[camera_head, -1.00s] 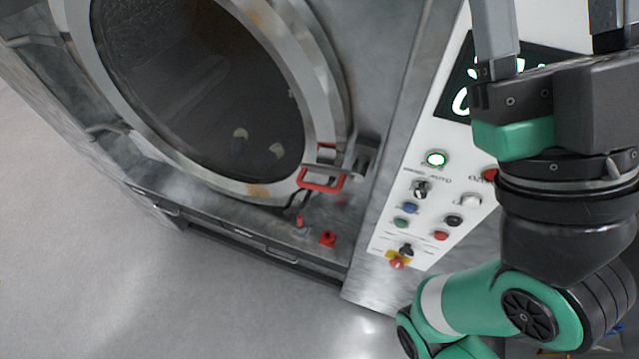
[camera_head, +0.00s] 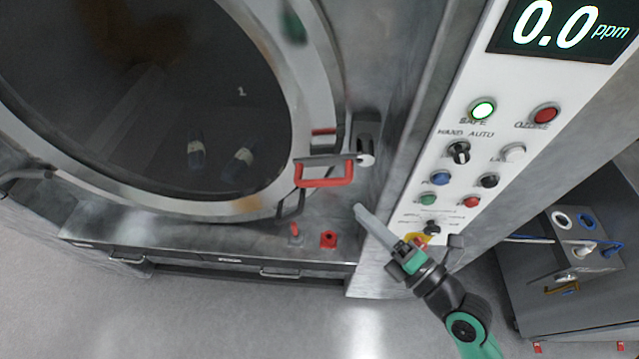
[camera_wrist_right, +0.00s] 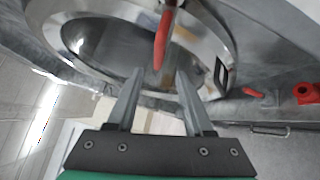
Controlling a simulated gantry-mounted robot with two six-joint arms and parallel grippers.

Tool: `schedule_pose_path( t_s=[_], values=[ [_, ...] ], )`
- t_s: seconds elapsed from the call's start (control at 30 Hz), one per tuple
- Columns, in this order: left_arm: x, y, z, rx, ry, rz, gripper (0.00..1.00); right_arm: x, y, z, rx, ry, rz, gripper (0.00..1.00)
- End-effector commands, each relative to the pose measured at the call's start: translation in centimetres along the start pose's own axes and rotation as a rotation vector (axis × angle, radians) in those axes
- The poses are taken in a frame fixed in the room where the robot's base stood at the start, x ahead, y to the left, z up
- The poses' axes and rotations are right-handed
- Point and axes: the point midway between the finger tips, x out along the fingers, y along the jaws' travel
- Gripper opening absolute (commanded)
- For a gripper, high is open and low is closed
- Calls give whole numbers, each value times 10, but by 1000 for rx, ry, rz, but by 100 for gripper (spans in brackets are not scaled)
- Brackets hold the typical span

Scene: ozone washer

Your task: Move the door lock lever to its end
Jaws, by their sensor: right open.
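The door lock lever is a red loop handle (camera_head: 325,176) on the right rim of the round door (camera_head: 312,95), beside a metal latch bracket. In the right wrist view the red lever (camera_wrist_right: 162,42) points down toward the space between the fingers. My right gripper (camera_head: 405,228) is below and right of the lever in the head view, in front of the panel's lower end. It is open and empty, its fingers (camera_wrist_right: 160,84) apart and not visibly touching the lever. My left gripper is not in view.
A white control panel (camera_head: 470,145) with buttons, knobs and a display reading 0.0 ppm stands right of the door. A red fitting (camera_head: 328,240) and a small red-handled valve (camera_head: 295,232) sit on the ledge below. A grey cabinet (camera_head: 570,270) stands at the right. Open floor lies in front.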

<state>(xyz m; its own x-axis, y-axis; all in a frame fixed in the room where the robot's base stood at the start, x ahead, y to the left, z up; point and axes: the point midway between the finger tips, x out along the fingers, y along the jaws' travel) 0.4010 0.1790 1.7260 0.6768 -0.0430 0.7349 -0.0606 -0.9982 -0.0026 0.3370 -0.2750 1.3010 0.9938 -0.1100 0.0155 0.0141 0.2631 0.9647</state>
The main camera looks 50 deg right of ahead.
Motion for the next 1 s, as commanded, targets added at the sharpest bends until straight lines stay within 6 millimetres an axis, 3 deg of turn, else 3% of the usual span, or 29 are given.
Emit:
schedule_pose_path(
  t_s=[0.17, 0.6, 0.73, 1.0],
  values=[
    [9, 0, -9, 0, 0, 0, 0, 16, 5, 1, -1, 4, 2, 52],
    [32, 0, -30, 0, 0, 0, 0, 105, 4, 0, -1, 3, 2, 52],
    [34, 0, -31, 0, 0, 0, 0, 115, 3, -1, -1, 3, 2, 52],
    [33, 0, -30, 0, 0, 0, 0, 116, 2, -1, 0, 3, 1, 50]
  ],
)
